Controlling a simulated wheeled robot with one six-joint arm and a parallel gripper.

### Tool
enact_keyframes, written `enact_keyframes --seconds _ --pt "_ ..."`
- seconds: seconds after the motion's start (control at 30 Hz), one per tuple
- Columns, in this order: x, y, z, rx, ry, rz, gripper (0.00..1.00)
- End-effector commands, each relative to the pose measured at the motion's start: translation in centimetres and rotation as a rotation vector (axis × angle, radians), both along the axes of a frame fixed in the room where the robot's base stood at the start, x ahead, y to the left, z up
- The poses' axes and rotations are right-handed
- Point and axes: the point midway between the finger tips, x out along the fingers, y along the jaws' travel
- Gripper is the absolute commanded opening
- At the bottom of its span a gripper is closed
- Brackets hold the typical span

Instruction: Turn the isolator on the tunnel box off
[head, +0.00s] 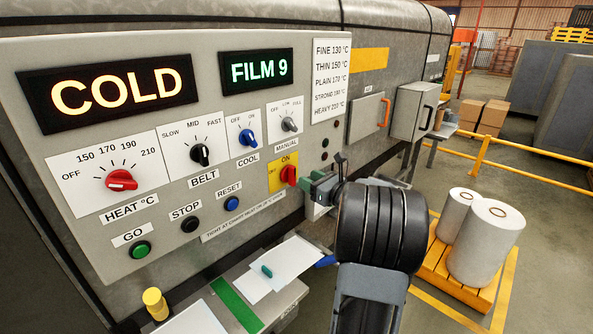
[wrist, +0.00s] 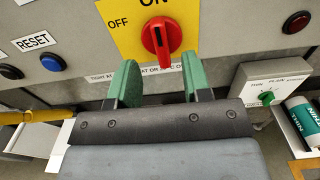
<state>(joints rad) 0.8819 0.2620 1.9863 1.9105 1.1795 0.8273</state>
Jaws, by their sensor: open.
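The isolator is a red rotary handle (wrist: 161,40) on a yellow plate (wrist: 117,36) marked OFF at the left and ON at the top. In the wrist view the handle stands upright, in line with ON. In the head view the isolator handle (head: 289,174) is on the tunnel box panel (head: 60,215), at its lower right. My gripper (wrist: 154,84) is open and empty, its two green fingers apart to the left and right below the handle. In the head view my gripper (head: 322,186) is just right of the handle; contact cannot be told.
The stop button (head: 188,224) and blue reset button (head: 232,204) are left of the isolator. A small box with a green knob (wrist: 267,98) is at right in the wrist view. Papers (head: 285,265) lie on the ledge below. White rolls (head: 487,243) stand on a pallet at right.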

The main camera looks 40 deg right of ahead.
Motion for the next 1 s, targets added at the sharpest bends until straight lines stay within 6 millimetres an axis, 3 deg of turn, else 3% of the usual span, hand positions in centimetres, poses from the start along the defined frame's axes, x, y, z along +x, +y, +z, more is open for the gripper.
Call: enact_keyframes --seconds 0.2,0.4,0.83,1.0 --pt "3.6 0.8 0.1 0.000 0.001 0.003 0.45" --pt "5.4 1.1 0.1 -0.001 0.000 0.003 0.45" --pt "6.1 1.2 0.0 -0.002 0.001 0.001 0.45" --pt "6.1 1.2 0.0 -0.002 0.001 0.002 0.30"
